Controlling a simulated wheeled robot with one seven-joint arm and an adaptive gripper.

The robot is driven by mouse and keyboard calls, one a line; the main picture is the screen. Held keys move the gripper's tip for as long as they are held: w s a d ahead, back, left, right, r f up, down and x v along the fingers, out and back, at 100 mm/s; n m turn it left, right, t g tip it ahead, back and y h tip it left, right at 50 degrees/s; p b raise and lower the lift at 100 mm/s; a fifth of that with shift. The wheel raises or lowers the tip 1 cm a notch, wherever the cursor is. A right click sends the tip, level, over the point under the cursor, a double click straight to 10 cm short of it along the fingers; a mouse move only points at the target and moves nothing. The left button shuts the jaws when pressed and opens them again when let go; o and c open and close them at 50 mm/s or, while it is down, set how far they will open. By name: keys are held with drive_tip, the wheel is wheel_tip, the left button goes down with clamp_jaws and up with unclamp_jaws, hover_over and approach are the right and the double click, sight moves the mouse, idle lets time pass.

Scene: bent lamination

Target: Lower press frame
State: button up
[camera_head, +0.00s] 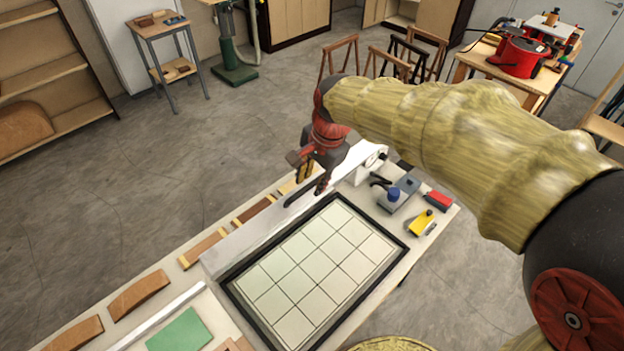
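The press lies on the bench, with a pale gridded bed (312,268) inside a black border (397,240). A long whitish panel (240,247) stands along the bed's far-left edge and looks like the raised press frame; I cannot tell its exact tilt. A dark bar, seemingly a handle (297,199), shows on its upper part. My gripper (313,182) is at the panel's top edge, right by the dark bar. Its fingers point downward. From this view I cannot tell whether they touch or grip the bar. My arm hides part of the area to the right.
Curved wooden pieces (138,295) and a green sheet (180,331) lie at the bench's near left. A blue-topped device (394,194), a yellow tool (421,222) and a red block (438,200) sit at its right end. The gridded bed is bare.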

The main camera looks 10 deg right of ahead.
drive_tip(key=shift+c, duration=1.4)
clamp_jaws()
